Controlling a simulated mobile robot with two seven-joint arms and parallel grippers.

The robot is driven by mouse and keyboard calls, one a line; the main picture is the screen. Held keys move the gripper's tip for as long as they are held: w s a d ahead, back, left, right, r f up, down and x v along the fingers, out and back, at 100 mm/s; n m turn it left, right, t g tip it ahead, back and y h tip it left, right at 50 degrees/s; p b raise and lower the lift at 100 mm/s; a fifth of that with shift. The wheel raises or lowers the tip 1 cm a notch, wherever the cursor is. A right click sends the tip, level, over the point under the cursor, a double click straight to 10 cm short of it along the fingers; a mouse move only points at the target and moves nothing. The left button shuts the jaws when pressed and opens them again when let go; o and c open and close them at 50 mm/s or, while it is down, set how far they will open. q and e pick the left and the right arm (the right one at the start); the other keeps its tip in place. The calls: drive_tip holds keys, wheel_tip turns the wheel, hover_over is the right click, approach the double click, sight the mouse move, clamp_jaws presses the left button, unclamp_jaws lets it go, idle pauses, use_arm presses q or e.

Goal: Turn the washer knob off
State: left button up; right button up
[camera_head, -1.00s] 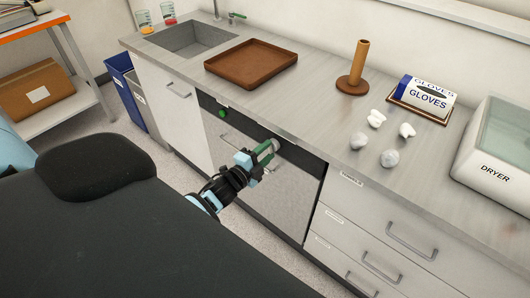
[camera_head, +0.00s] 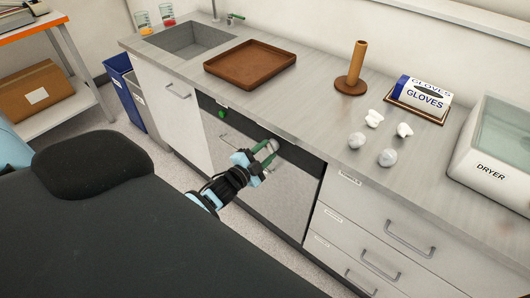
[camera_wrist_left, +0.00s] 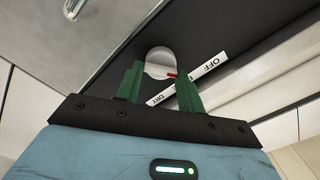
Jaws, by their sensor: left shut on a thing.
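The washer (camera_head: 283,195) is built in under the counter, with a dark control strip along its top. Its round pale knob (camera_head: 275,143) sits on that strip. In the left wrist view the knob (camera_wrist_left: 159,56) shows between the green fingertips, with a red mark at its edge. A white label strip (camera_wrist_left: 205,69) beside it reads "OFF" at the upper right and "DRY" lower down. My left gripper (camera_head: 268,149) is shut on the knob, one finger on each side; the fingers also show in the left wrist view (camera_wrist_left: 159,78). My right gripper is not in view.
A green button (camera_head: 222,113) sits on the same strip, left of the knob. The counter above holds a brown tray (camera_head: 207,68), a wooden post (camera_head: 357,65), a glove box (camera_head: 424,98), several white crumpled pieces and a dryer (camera_head: 490,167).

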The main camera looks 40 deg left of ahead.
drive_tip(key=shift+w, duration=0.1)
use_arm(q)
drive_tip(key=o, duration=1)
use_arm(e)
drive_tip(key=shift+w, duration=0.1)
use_arm(q)
drive_tip(key=s, duration=0.8)
drive_tip(key=shift+a, duration=0.3)
drive_tip(key=shift+w, duration=0.1)
drive_tip(key=s+d+f+n+g+p, duration=0.1)
drive_tip(key=s+d+f+n+g, duration=0.2)
drive_tip(key=s, duration=0.7)
drive_tip(key=s+d+f+n+g, duration=0.3)
drive_tip(key=s+d, duration=0.4)
drive_tip(key=s, duration=0.2)
drive_tip(key=s+d+f+n+g+p, duration=0.1)
drive_tip(key=s+d+f+n+g, duration=0.2)
drive_tip(key=s, duration=0.7)
drive_tip(key=shift+s+d+f+n+p, duration=0.3)
drive_tip(key=shift+d+f+n, duration=0.1)
drive_tip(key=shift+d, duration=0.65)
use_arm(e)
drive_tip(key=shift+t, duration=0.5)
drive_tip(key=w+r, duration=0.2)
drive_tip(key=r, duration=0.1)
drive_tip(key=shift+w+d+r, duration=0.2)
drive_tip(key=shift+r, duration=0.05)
